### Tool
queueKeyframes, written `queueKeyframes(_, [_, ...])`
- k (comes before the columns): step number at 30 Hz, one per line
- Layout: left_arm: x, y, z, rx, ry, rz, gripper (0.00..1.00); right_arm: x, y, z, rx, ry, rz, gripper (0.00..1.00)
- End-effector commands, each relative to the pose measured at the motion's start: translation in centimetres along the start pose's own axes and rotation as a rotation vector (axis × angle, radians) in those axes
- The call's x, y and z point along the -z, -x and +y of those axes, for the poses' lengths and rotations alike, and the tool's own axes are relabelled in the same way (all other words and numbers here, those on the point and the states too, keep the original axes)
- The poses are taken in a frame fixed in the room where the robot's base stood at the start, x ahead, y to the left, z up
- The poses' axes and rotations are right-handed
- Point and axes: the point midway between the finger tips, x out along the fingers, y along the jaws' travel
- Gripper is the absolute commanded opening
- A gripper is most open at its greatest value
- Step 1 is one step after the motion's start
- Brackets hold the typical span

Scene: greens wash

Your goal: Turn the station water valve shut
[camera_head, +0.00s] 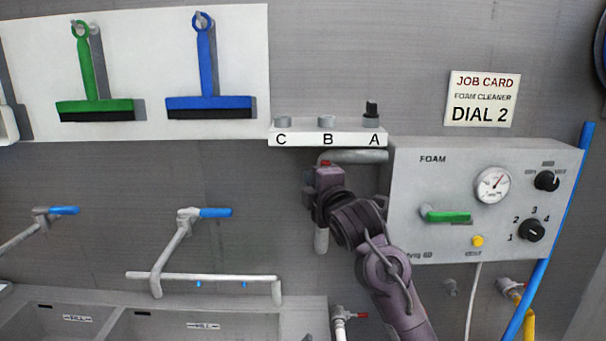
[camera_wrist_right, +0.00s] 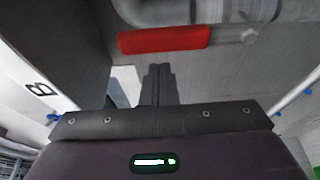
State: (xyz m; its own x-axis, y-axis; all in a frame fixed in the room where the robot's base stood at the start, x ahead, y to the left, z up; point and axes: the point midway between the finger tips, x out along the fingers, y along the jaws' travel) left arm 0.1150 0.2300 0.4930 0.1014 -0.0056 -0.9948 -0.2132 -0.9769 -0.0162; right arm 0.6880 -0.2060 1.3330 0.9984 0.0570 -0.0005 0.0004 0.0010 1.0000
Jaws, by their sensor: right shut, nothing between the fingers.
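A red valve handle (camera_head: 326,163) shows just above my right gripper (camera_head: 316,192) in the head view, on the grey pipe (camera_head: 352,156) under the A, B, C shelf. Most of it is hidden behind the gripper there. In the right wrist view the red handle (camera_wrist_right: 165,39) lies crosswise with a bolt at its right end. The fingers of my right gripper (camera_wrist_right: 158,75) are together and empty, close to the handle. I cannot tell whether they touch it. My left gripper is not in view.
The foam panel (camera_head: 408,190) with a green handle (camera_head: 446,216), gauge and dials stands right of my right arm. The shelf (camera_head: 330,139) is just above the gripper. Another red handle (camera_head: 356,315) is low by the sink (camera_head: 195,322). Blue-handled taps (camera_head: 215,212) are left.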

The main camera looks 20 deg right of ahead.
Motion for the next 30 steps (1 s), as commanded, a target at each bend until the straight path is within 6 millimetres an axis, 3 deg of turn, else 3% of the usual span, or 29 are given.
queueKeyframes(6, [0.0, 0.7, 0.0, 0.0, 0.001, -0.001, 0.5, -1.0, 0.4, 0.0, 0.0, 0.0, 0.001, 0.0])
queueKeyframes(30, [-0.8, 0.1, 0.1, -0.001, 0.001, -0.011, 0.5, -1.7, 0.6, 0.0, -0.025, -0.073, -0.001, 0.0])
